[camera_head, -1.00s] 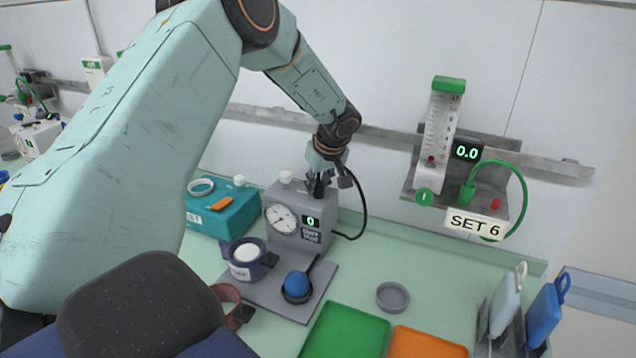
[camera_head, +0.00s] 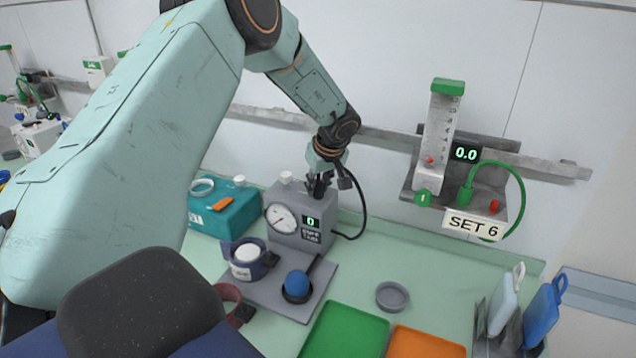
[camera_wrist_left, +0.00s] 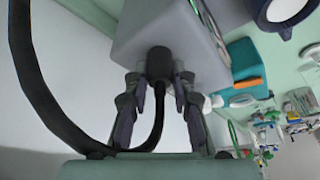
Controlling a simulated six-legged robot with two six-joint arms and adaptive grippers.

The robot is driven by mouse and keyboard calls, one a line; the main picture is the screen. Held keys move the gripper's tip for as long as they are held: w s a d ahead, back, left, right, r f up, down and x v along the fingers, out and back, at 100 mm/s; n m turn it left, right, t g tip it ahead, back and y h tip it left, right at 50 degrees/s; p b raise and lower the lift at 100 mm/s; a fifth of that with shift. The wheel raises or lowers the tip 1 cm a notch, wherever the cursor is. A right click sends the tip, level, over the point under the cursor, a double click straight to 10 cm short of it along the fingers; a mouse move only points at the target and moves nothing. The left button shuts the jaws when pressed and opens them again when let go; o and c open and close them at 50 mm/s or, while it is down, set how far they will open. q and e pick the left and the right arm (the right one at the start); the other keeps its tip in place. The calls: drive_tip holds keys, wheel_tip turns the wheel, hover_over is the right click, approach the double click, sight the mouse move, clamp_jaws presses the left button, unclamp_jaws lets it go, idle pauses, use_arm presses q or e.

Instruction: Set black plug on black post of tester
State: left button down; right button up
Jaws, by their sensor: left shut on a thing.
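The tester (camera_head: 286,228) is a grey box with a round gauge and a green "0" display, standing at the back of the bench. My left gripper (camera_head: 320,186) is at the top right of the tester, pointing down. In the left wrist view the gripper (camera_wrist_left: 158,84) is shut on the black plug (camera_wrist_left: 158,62). The plug's end meets the tester's grey surface (camera_wrist_left: 190,50), or is very close to it. A black cable (camera_head: 362,205) loops from the plug to the tester's right side. The black post is hidden, so I cannot tell how the plug sits on it. My right gripper is not in view.
In front of the tester are a blue ball (camera_head: 297,284) in a dark holder and a dark cup (camera_head: 250,266) with a white top. A teal box (camera_head: 225,222) stands left. A green tray (camera_head: 345,332), orange tray (camera_head: 425,343) and grey dish (camera_head: 392,297) lie right.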

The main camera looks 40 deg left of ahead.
use_arm(q)
drive_tip(key=c, duration=1)
unclamp_jaws()
drive_tip(key=shift+c, duration=0.2)
wheel_tip(320, 180, up, 5)
drive_tip(key=p, duration=0.5)
drive_tip(key=shift+f, duration=0.1)
drive_tip(key=shift+r+p, duration=0.45)
drive_tip(key=shift+r, duration=0.7)
drive_tip(key=shift+f, duration=0.1)
